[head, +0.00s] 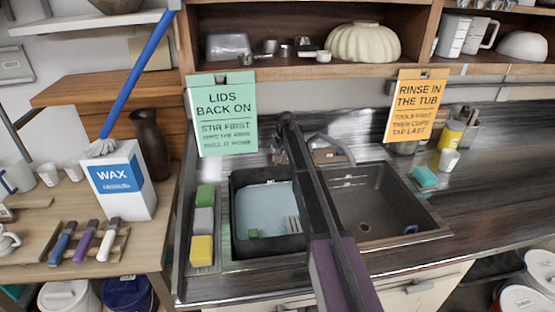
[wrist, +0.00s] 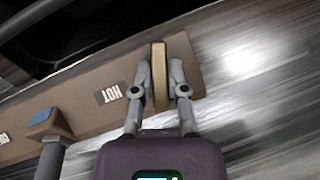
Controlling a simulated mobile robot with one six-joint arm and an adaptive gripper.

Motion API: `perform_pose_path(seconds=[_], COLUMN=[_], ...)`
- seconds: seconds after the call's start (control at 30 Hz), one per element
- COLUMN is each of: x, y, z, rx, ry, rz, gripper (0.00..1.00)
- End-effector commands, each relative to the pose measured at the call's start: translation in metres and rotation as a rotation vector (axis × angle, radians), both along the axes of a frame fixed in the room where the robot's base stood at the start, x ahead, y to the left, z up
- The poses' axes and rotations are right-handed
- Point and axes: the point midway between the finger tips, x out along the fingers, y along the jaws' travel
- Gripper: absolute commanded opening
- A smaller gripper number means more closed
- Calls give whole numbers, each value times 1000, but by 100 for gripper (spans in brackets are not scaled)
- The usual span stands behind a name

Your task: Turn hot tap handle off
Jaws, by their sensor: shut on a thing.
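In the wrist view, the hot tap handle (wrist: 159,62) is an upright tan bar near the right end of a brown tap plate (wrist: 78,88). A dark label reading HOT, upside down, lies just left of it. My gripper (wrist: 160,84) has one grey finger on each side of the handle and is shut on it. A blue-topped tap part (wrist: 43,119) shows further left on the plate. In the head view, my arm reaches over the sink to the tap's base and hides the handle and the fingertips.
A left basin (head: 265,190) holds pale water and small items; the right basin (head: 370,200) is mostly empty. Two hanging signs, green (head: 222,115) and orange (head: 415,105), flank the tap. A shelf (head: 290,72) runs above.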

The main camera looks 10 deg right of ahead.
Motion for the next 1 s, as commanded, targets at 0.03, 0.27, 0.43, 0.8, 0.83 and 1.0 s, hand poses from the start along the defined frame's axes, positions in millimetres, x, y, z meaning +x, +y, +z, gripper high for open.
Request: perform_pose_path(seconds=[0.03, 0.27, 0.43, 0.8, 0.83, 1.0], x=[-1, -2, -3, -5, -5, -6], y=[-1, -2, -2, -3, -3, -2], z=[-1, -3, -3, -5, -5, -5], rx=[11, 97, 185, 394, 412, 506], ry=[0, 2, 3, 3, 4, 4], rz=[-17, -134, -252, -536, -558, -687], gripper=[0, 0, 0, 0, 0, 0])
